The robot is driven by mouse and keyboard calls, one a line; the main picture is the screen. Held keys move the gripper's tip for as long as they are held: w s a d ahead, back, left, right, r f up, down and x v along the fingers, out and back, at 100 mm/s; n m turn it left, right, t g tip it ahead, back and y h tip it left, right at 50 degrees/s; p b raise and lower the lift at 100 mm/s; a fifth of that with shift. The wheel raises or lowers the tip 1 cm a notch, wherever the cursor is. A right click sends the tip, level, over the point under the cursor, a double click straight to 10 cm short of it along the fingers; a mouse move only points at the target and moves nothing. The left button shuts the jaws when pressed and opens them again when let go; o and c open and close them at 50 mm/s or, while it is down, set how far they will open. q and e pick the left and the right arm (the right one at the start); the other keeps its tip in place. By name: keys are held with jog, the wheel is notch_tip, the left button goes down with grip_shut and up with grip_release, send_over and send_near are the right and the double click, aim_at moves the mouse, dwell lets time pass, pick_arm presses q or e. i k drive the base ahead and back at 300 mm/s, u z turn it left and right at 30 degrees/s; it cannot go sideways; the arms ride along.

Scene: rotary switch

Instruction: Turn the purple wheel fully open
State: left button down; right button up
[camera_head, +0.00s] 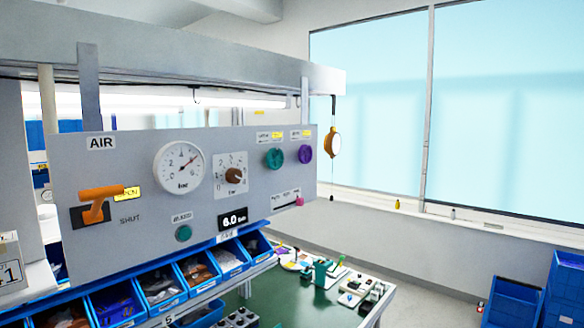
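The purple wheel (305,154) is a small round knob at the upper right of a grey panel (120,235). A small label (301,134) sits just above it. A similar teal wheel (274,158) is just to its left. The purple wheel is unobstructed, but its turn position is too small to read. Neither of my grippers is in view.
The panel also carries an orange lever (97,204), a round gauge (179,167), a brown rotary knob (234,176) and a green button (183,233). Blue bins (118,303) line up below it. An orange hanging tool (333,143) hangs right of the panel. A green worktop (318,308) lies below.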

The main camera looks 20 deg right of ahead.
aim_at(305, 155)
jog(key=z, duration=0.55)
jog(key=i, duration=0.8)
jog(key=z, duration=0.1)
